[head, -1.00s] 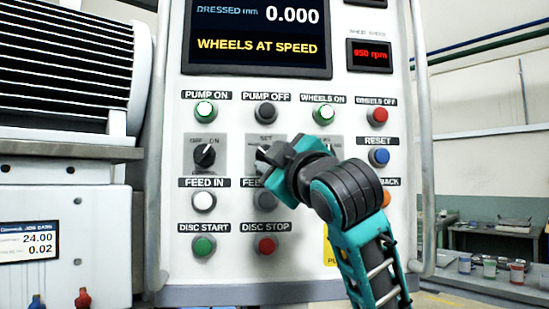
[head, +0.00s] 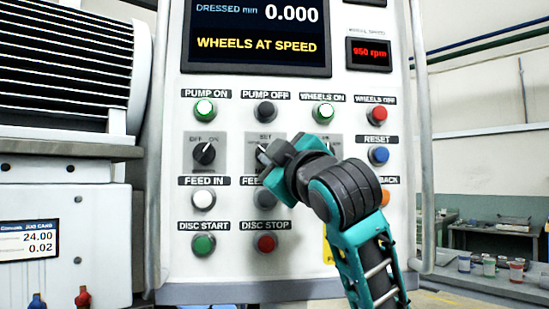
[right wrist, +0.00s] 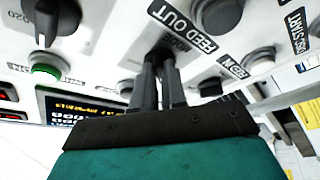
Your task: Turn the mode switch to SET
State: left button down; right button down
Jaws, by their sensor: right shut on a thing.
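The mode switch plate (head: 250,143) is on the grey control panel, under the PUMP OFF button, with the word SET at its top. My right gripper (head: 262,157) reaches in from the lower right and covers most of the switch. In the right wrist view its two dark fingers (right wrist: 158,85) are shut on the dark mode switch knob (right wrist: 160,52), beside the MODE lettering. The knob's pointer direction is hidden by the fingers.
The OFF/ON switch (head: 204,153) sits to the left. The FEED IN button (head: 204,201), DISC STOP button (head: 265,243) and RESET button (head: 379,156) are close around. The screen (head: 257,35) reads WHEELS AT SPEED. A vertical rail (head: 424,150) runs along the panel's right edge.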

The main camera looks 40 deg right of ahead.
jog(key=shift+m, duration=0.3)
jog(key=m+h, duration=0.2)
jog(key=m, duration=0.2)
jog(key=m+h+b, duration=0.1)
jog(key=m+h, duration=0.1)
jog(key=m, duration=0.2)
jog(key=m+h, duration=0.2)
jog(key=m, duration=0.2)
jog(key=shift+w+a+f+g+h+b, duration=0.2)
jog(key=shift+a+g+h+b, duration=0.1)
jog(key=shift+a+b, duration=0.1)
jog(key=shift+r+m, duration=0.1)
jog(key=shift+m, duration=0.4)
jog(key=c, duration=1.3)
grip_release()
jog(key=shift+o, duration=0.6)
jog(key=shift+w, duration=0.1)
jog(key=b+v, duration=0.2)
jog(key=v, duration=1.1)
